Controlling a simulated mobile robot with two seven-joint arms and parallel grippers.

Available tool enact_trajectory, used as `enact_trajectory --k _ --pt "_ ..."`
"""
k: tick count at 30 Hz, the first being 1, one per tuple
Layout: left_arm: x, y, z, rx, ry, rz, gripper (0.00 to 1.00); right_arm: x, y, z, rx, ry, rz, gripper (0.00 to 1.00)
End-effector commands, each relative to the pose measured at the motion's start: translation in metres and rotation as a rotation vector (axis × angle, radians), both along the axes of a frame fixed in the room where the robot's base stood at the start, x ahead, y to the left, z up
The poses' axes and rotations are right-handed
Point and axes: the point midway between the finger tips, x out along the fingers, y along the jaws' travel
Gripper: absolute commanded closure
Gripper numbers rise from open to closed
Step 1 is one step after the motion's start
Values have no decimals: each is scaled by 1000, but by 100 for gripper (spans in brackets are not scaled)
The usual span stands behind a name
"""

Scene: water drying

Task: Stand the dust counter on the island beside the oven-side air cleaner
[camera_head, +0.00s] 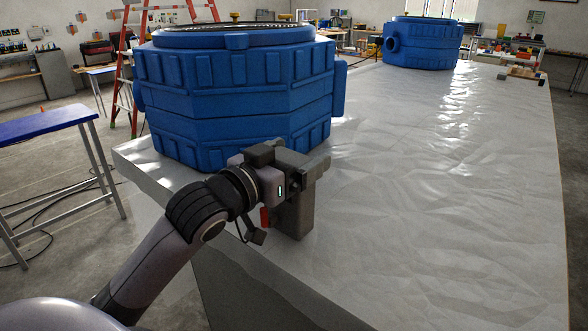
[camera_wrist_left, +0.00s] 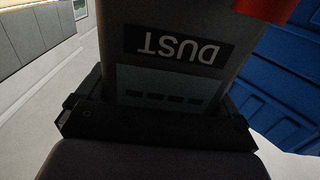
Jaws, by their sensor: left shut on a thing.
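The dust counter (camera_head: 299,214) is a dark grey upright box, held at its top by my left gripper (camera_head: 303,170), which is shut on it. In the left wrist view its DUST label shows upside down on the dust counter (camera_wrist_left: 165,80), close between the fingers (camera_wrist_left: 155,125). It is over the near left edge of the island (camera_head: 430,190), just in front of a big blue ribbed air cleaner (camera_head: 235,95). I cannot tell whether its base touches the top. A second blue air cleaner (camera_head: 422,45) stands at the far end. My right gripper is out of view.
The island top right of the near air cleaner is wide, bare and crinkled. Small items (camera_head: 522,73) lie at its far right edge. A blue-topped table (camera_head: 45,124) stands at the left, and a red ladder (camera_head: 124,80) stands behind the near cleaner.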

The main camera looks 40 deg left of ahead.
Motion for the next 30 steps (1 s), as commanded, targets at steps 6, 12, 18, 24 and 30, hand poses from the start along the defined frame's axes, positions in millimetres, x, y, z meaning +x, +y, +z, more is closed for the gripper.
enact_trajectory --k 6,12,18,24,30 --pt "-1 0 -16 1 -3 -1 65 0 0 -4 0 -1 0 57" --pt "0 0 -16 1 -3 -1 65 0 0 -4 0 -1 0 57" --pt "0 0 -19 0 -1 0 0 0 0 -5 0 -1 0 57" --pt "0 0 -15 1 -1 0 0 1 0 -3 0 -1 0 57" --pt "2 0 -15 0 0 -2 0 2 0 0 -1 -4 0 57"
